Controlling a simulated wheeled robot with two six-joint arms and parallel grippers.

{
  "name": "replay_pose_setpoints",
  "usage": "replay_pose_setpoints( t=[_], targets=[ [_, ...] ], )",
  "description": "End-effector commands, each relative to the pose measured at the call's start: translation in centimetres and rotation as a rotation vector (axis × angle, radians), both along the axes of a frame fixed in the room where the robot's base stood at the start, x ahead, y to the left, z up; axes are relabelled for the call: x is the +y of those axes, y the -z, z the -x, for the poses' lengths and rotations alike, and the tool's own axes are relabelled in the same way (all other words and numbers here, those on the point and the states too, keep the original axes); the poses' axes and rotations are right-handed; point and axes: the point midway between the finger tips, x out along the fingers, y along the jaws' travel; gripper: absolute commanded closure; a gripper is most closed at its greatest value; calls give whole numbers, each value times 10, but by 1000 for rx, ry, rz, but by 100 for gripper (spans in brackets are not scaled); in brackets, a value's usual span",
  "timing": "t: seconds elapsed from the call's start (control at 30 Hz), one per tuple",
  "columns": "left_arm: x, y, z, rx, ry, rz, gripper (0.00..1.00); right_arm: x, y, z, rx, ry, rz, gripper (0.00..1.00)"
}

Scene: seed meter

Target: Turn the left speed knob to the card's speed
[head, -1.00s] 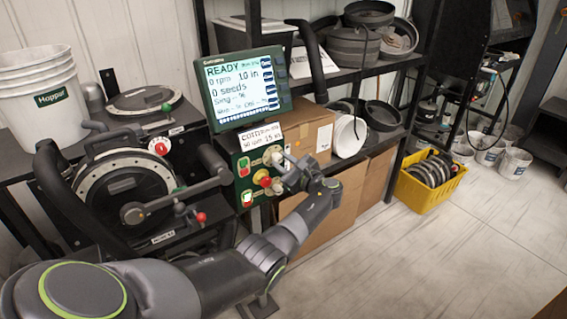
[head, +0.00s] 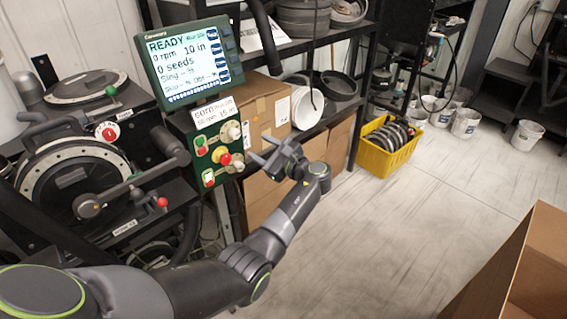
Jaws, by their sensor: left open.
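The control panel (head: 189,124) stands below the monitor (head: 188,62), which reads READY, 0 rpm, 10 in and 0 seeds. The card (head: 214,112) sits at the panel's top; it reads corn, with small rpm and inch figures I cannot read surely. Two pale knobs show: an upper knob (head: 231,131) and a lower knob (head: 237,162). I cannot tell which is the left speed knob, nor their settings. My left gripper (head: 257,150) is open and empty, just right of the knobs, apparently apart from them. My right gripper is out of view.
A red button on yellow (head: 225,159) sits left of the lower knob. The seed meter (head: 75,185) with its crank and red-knobbed lever (head: 162,202) stands left. Cardboard boxes (head: 262,108) are behind my gripper. A yellow crate (head: 378,160) is on the open floor.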

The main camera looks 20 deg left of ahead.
Motion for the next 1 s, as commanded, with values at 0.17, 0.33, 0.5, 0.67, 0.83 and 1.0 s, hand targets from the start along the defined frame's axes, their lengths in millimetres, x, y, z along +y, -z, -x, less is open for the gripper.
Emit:
replay_pose_setpoints(
  t=[0.17, 0.33, 0.5, 0.67, 0.83, 1.0],
  targets=[
    [-42, 2, 13, -1, 3, 3, 50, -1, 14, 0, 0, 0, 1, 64],
    [-68, 0, 22, 0, 2, 1, 50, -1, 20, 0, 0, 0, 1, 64],
    [-79, -2, 27, 2, 0, -1, 50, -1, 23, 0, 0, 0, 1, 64],
    [-81, -3, 27, 2, -1, -1, 50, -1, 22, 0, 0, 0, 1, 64],
    [-81, -3, 27, 2, 0, -1, 50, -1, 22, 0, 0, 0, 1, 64],
    [-80, -2, 27, 2, 0, 0, 50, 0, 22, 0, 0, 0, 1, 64]
  ],
)
